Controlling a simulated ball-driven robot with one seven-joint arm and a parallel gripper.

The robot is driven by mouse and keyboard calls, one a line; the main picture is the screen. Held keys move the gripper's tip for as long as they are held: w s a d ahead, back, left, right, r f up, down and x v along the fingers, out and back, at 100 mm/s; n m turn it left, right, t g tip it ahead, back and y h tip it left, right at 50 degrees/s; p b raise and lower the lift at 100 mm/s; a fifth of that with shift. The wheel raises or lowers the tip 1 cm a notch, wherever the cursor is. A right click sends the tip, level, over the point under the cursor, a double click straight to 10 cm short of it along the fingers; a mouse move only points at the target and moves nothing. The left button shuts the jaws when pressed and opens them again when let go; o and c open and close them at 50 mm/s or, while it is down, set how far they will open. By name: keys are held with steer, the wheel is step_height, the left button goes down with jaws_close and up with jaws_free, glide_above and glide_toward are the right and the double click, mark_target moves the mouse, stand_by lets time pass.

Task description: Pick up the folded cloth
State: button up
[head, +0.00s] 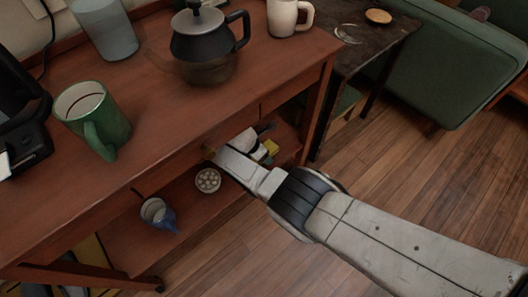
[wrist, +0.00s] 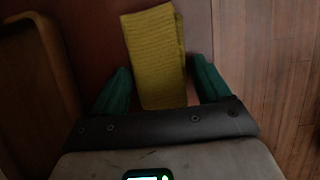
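The folded cloth (wrist: 156,35) is yellow and ribbed, and lies lengthwise ahead of my gripper (wrist: 162,70) in the wrist view. The green fingers stand apart, one on each side of the cloth's near end, with a small gap on both sides. My gripper is open. The near end of the cloth is hidden behind the dark palm edge. In the head view, a bit of yellow cloth (head: 271,147) shows on the lower shelf beside my gripper, which is partly hidden under the tabletop.
The wooden tabletop (head: 150,150) overhangs the lower shelf (head: 205,215). On the shelf are a small patterned bowl (head: 207,181) and a blue pitcher (head: 158,214). A table leg (head: 318,105) stands right of the cloth. A raised wooden rim (wrist: 58,60) is left in the wrist view.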

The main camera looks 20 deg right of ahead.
steer(key=c, duration=0.7)
steer(key=shift+r+p, duration=0.7)
steer(key=shift+r, duration=0.05)
step_height(320, 180, up, 2)
steer(key=shift+r+p, duration=0.25)
steer(key=shift+p, duration=0.9)
steer(key=shift+s+d+r+p, duration=0.1)
steer(key=shift+s+d+p, duration=0.1)
steer(key=shift+s+p, duration=0.45)
steer(key=s+d+p, duration=0.1)
steer(key=s+p, duration=0.2)
steer(key=s, duration=0.2)
steer(key=s+d+p, duration=0.2)
steer(key=s+p, duration=0.1)
steer(key=s, duration=0.2)
steer(key=s+d+p, duration=0.2)
steer(key=s+p, duration=0.1)
steer(key=s, duration=0.2)
steer(key=shift+s+d+f+p, duration=0.1)
steer(key=shift+s+f+p, duration=0.25)
steer(key=shift+s, duration=0.05)
